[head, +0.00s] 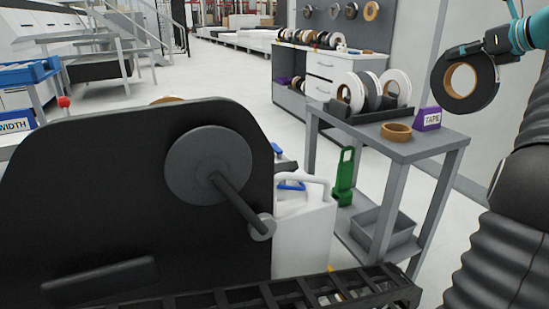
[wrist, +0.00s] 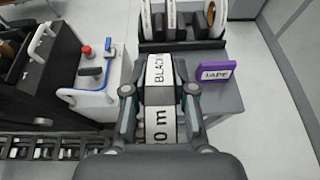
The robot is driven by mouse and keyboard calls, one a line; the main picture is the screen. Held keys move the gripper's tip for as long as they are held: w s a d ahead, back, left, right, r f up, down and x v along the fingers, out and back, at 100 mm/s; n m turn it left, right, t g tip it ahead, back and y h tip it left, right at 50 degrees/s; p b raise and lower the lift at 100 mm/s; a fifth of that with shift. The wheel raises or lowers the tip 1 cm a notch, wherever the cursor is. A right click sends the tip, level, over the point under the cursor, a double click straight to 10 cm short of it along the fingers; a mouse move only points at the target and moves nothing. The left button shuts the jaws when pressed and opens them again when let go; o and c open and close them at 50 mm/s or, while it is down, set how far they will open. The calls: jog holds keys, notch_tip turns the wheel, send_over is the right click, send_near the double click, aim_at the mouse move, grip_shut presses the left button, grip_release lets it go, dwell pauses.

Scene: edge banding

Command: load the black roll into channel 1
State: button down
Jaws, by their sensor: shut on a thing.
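The black roll (head: 472,97) hangs in the air at the upper right of the head view, with a tan core. In the wrist view its label band (wrist: 160,98) reads "BLACK" and runs between the fingers. My gripper (wrist: 160,92) is shut on the roll; it also shows in the head view (head: 492,42). A dark machine panel (head: 90,180) fills the left of the head view. It carries a grey disc (head: 208,165) with an empty spindle (head: 238,205) pointing toward the lower right. No channel number is readable. The roll is well apart from the spindle.
A grey cart (head: 420,150) stands at the right with white rolls in a rack (head: 375,112), a brown roll (head: 396,131) and a purple TAPE block (head: 428,118). A white jug (head: 303,225) and a black slotted track (head: 270,296) are near the panel. Open floor lies behind.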

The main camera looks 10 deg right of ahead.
jog(key=w+a+n+g+y, duration=0.2)
jog(key=w+a+n+y, duration=0.15)
jog(key=a, duration=0.85)
jog(key=w+a+n+g+y, duration=0.25)
jog(key=w+a, duration=0.25)
jog(key=a, duration=0.7)
jog(key=w+a+n+g+y, duration=0.2)
jog(key=w+a+n+y, duration=0.15)
jog(key=a, duration=0.75)
jog(key=s+a+f+n+g, duration=0.1)
jog(key=s+a+n+g, duration=0.2)
jog(key=a, duration=0.8)
jog(key=s+a+f+n+g, duration=0.1)
jog(key=s+a+n+g, duration=0.2)
jog(key=a, duration=0.8)
jog(key=s+a+n+g, duration=0.2)
jog(key=a+n+g, duration=0.15)
jog(key=a, duration=0.75)
notch_tip(320, 180, down, 10)
jog(key=b, duration=0.1)
jog(key=shift+a+m+y, duration=0.2)
jog(key=shift+m+y, duration=0.15)
jog(key=shift+m, duration=0.05)
jog(key=shift+s+f, duration=0.1)
jog(key=shift+f, duration=0.35)
jog(key=c, duration=0.9)
grip_release()
jog(key=shift+c, duration=0.2)
